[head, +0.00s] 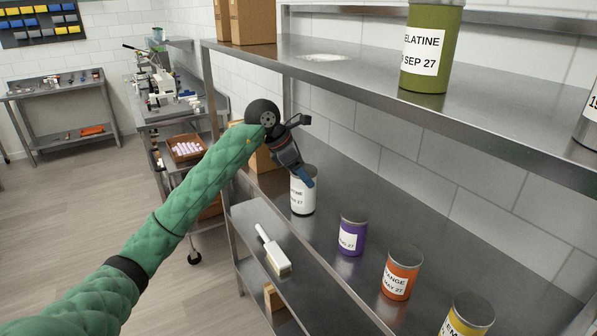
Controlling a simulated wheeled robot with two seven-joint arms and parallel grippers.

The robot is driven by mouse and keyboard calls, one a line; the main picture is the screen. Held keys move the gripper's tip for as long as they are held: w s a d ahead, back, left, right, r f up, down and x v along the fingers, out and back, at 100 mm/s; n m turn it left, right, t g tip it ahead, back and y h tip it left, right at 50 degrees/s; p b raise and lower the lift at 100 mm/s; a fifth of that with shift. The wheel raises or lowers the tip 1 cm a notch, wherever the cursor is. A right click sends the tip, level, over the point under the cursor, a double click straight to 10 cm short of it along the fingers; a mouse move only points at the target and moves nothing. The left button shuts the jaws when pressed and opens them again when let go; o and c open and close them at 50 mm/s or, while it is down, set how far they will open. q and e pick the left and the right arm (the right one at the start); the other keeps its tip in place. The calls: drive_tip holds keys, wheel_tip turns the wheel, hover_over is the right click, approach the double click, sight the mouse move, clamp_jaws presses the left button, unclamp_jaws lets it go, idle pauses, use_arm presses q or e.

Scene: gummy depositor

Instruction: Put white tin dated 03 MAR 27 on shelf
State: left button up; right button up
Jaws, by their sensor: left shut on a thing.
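A white tin (303,202) with a label ending in "27" is on the middle steel shelf (335,195) at its left part. My left gripper (305,180) reaches down from the upper left and is shut on the rim of this tin. The gripper covers part of the tin's top, and its full date cannot be read. The tin looks upright; whether its base touches the shelf is hard to tell. My right gripper is out of view.
The upper shelf (375,75) holds a green gelatine tin (425,75), cardboard boxes (252,20) and a partly cut-off tin (590,122); its left middle is clear. Purple (352,235), orange (399,275) and yellow (466,318) tins line the middle shelf. A white-headed brush (273,252) lies below.

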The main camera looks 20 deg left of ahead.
use_arm(q)
drive_tip(key=shift+w+a+f, duration=0.2)
drive_tip(key=shift+w+a, duration=0.05)
drive_tip(key=shift+d, duration=0.25)
drive_tip(key=shift+s+d+r, duration=0.1)
drive_tip(key=shift+d, duration=0.05)
drive_tip(key=shift+a, duration=0.25)
drive_tip(key=o, duration=1.3)
drive_tip(key=shift+a+f, duration=0.1)
drive_tip(key=shift+f, duration=0.1)
drive_tip(key=shift+o, duration=1.1)
drive_tip(key=shift+r, duration=0.2)
drive_tip(key=shift+s+a+r+b, duration=0.1)
drive_tip(key=shift+r+b, duration=0.25)
drive_tip(key=shift+b+v, duration=0.45)
drive_tip(key=shift+v, duration=0.6)
drive_tip(key=b+v, duration=0.3)
drive_tip(key=v, duration=0.6)
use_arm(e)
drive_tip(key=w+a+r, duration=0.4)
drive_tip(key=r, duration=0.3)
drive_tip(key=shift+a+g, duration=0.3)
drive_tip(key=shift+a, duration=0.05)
